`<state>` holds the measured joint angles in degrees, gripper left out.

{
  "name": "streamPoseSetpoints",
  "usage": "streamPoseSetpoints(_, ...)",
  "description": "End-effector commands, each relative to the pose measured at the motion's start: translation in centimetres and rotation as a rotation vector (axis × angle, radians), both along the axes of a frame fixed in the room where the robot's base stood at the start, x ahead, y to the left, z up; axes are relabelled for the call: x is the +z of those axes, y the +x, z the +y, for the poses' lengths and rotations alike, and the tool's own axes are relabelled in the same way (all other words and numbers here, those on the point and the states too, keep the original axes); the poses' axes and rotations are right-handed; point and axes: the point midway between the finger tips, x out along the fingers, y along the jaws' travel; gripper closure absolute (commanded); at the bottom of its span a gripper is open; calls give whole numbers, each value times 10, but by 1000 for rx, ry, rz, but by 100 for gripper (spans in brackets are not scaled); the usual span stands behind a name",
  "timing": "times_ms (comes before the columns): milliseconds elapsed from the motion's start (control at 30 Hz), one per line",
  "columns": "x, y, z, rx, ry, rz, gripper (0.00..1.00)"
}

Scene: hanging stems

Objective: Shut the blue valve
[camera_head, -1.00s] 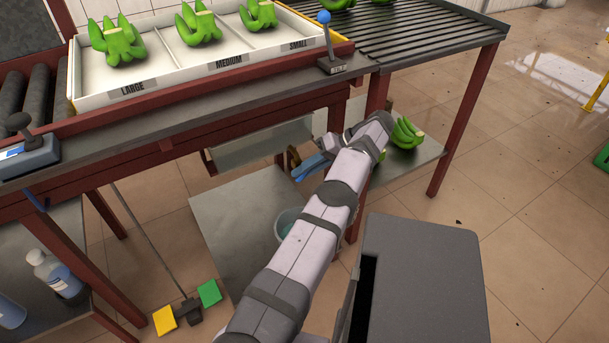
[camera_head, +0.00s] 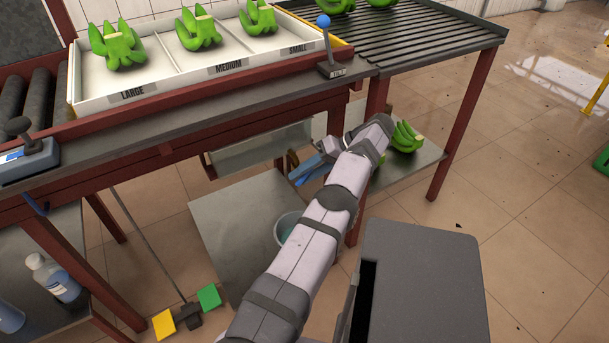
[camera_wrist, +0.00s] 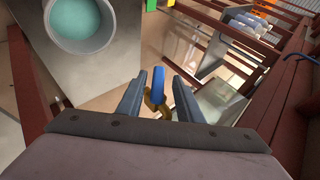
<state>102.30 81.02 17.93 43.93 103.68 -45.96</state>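The valve has a blue lever (camera_wrist: 158,84) and a brass-coloured body (camera_wrist: 155,104). In the wrist view the lever lies between the two fingers of my gripper (camera_wrist: 159,92), with gaps visible on both sides. The fingers are apart and I see no contact. In the head view the lever (camera_head: 304,172) and the brass part (camera_head: 292,160) show under the bench, left of my gripper (camera_head: 328,148). My arm hides part of that area, and the depth between fingers and lever is hard to tell.
A bucket with teal liquid (camera_head: 287,228) stands below; it also shows in the wrist view (camera_wrist: 82,22). Red bench legs (camera_head: 376,105) stand close to my arm. Green bananas (camera_head: 405,137) lie on a low shelf at right. A grey box (camera_head: 425,280) stands in front.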

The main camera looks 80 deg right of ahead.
Motion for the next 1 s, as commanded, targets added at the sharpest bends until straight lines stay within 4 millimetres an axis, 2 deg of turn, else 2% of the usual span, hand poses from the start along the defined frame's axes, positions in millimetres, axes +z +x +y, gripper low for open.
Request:
streamPoseSetpoints(167,20,0,-1,-1,-3,0,67)
streamPoseSetpoints(367,57,1,0,3,-5,-3,67)
streamPoseSetpoints(433,68,1,0,3,-4,-5,63)
streamPoseSetpoints(500,78,2,0,4,-5,-5,67)
streamPoseSetpoints(600,88,3,1,7,-2,-5,67)
streamPoseSetpoints(800,97,2,1,6,0,-3,67)
streamPoseSetpoints(1000,97,1,1,3,1,-1,67)
